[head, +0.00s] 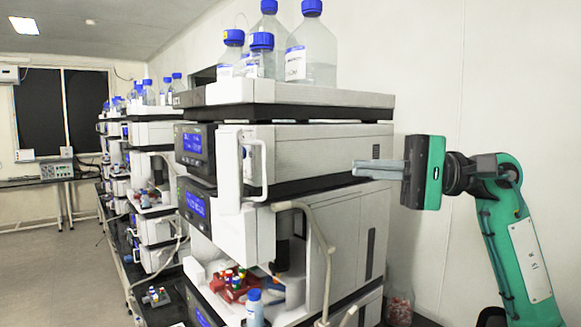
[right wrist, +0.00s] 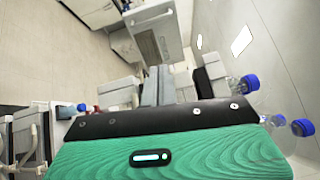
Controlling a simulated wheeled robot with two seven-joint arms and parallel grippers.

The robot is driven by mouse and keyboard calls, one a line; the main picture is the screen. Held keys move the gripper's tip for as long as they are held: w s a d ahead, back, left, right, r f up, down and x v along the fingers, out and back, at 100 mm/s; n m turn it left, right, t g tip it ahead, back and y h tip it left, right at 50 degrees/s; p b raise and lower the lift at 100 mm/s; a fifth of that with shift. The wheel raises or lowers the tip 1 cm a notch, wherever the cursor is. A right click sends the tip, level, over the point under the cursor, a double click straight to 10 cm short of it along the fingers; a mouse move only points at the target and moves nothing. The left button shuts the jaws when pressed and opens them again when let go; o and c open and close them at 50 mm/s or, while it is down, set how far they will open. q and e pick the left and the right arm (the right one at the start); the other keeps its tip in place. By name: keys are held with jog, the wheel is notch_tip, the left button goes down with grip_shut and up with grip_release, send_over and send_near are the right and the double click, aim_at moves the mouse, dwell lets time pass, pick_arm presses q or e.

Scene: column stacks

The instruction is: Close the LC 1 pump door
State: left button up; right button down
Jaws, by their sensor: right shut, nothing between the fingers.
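The nearest column stack (head: 330,150) stands in the middle of the head view. On its front, beside the dark panels with blue displays, a white upright door panel (head: 228,170) stands out from the module face, with a white looped tube or handle (head: 264,165) next to it. I cannot tell for sure that this panel is the LC 1 pump door, nor its exact angle. My right gripper (head: 360,169) is shut and empty, to the right of the panel by the stack's right side, its fingers pointing left. It also shows in the right wrist view (right wrist: 158,78). My left gripper is out of view.
Clear bottles with blue caps (head: 310,45) stand on top of the stack. Lower down is an open bay with coloured vials (head: 232,280) and a bent beige tube (head: 318,235). More stacks (head: 150,180) line up behind. The floor (head: 50,270) at left is free.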

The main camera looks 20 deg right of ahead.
jog(key=w+a+n+p, duration=0.1)
jog(key=a+p, duration=0.8)
jog(key=a, duration=0.3)
jog(key=shift+w+a+r+h, duration=0.2)
jog(key=shift+r+h, duration=0.05)
jog(key=shift+h, duration=0.15)
